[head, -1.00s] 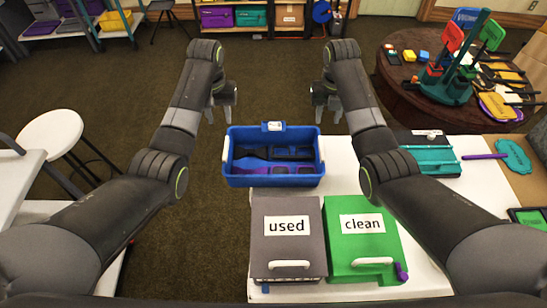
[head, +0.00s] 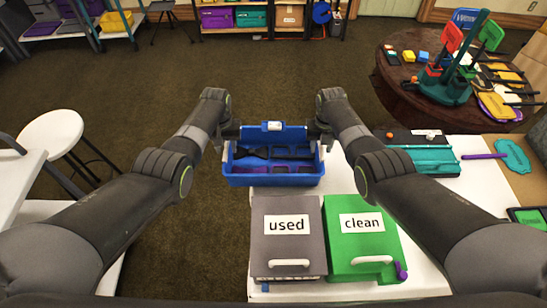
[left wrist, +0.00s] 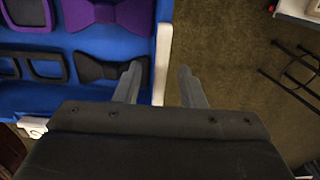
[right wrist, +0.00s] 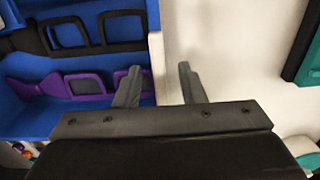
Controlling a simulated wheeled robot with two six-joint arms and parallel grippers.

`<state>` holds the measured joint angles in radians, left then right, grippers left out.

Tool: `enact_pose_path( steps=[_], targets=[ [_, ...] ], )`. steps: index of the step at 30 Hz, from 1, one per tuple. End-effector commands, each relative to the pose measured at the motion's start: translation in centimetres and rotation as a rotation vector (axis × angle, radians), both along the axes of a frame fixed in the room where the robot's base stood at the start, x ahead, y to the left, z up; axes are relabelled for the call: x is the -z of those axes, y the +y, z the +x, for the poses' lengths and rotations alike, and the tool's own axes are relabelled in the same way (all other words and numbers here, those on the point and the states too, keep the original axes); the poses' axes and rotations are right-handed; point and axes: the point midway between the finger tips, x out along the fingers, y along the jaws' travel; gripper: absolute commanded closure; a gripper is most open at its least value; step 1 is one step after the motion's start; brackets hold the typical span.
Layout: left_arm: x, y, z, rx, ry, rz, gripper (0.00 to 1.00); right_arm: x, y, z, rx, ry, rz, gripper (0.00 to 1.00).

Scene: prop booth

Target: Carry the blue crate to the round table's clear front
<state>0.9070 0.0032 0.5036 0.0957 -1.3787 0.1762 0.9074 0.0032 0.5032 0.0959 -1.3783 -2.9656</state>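The blue crate (head: 275,181) sits at the far end of the white table and holds dark and purple glasses and bow-tie props. My left gripper (head: 229,138) is at its left side; in the left wrist view its open fingers (left wrist: 160,88) point down on either side of the crate's white side handle (left wrist: 162,55). My right gripper (head: 318,136) is at the right side; in the right wrist view its open fingers (right wrist: 157,86) straddle the right handle (right wrist: 156,60). Contact with the handles cannot be told. The round table (head: 398,92) stands beyond, at the right.
A grey "used" box (head: 286,248) and a green "clean" box (head: 368,253) stand just nearer than the crate. A teal tray (head: 425,160) lies to its right. The round table holds a teal stand (head: 455,88) and several props. Brown floor is open beyond the crate.

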Motion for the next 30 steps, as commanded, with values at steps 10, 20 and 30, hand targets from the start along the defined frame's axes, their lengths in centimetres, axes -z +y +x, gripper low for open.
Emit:
enact_pose_path(
  steps=[10,20,30],
  targets=[
    [0.29,-0.03,0.01,0.000,-0.001,-0.001,0.64,0.30,0.03,-0.01,0.000,-0.001,0.000,0.64],
    [0.28,-0.02,0.00,0.000,-0.001,-0.001,0.98,0.29,0.02,-0.01,0.000,0.000,0.000,0.98],
    [0.28,-0.02,0.00,0.000,-0.001,-0.001,1.00,0.30,0.02,-0.02,0.000,0.000,0.000,1.00]
  ],
)
